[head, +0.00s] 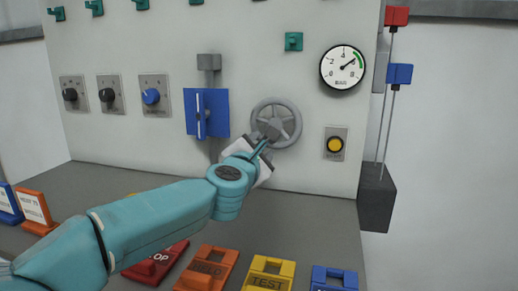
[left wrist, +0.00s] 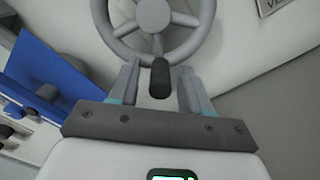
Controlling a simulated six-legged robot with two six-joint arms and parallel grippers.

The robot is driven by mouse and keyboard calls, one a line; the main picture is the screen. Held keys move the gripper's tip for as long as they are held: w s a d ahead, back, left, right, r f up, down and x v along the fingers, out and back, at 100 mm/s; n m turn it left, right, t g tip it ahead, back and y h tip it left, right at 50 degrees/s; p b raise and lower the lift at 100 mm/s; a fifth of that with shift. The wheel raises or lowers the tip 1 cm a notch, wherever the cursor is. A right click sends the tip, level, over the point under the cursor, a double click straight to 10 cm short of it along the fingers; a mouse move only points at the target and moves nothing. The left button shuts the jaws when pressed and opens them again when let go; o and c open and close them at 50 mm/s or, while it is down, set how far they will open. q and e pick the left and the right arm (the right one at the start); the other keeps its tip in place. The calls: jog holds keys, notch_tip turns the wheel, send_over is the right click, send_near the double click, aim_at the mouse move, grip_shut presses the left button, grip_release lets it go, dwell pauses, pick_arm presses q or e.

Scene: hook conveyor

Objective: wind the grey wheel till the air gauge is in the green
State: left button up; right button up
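The grey wheel (head: 289,109) is on the light panel and also shows at the top of the left wrist view (left wrist: 158,14). Its dark handle knob (left wrist: 159,77) sticks out toward me from the lower rim. My left gripper (head: 266,137) is at the wheel's lower left; in the left wrist view its fingers (left wrist: 160,88) stand either side of the knob, with gaps showing. The round white air gauge (head: 343,67) is up and right of the wheel. Its needle points up and right, toward the green arc; the exact reading is too small to tell. My right gripper is out of view.
A blue plate with a handle (head: 216,113) is left of the wheel, close to my gripper. A yellow button (head: 335,144) is right of it. Dials (head: 151,96) line the left.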

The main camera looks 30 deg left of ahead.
pick_arm(q)
jog(key=p+v, duration=0.2)
jog(key=v, duration=1.4)
jog(key=shift+s+f, duration=0.1)
jog(key=shift+s, duration=0.05)
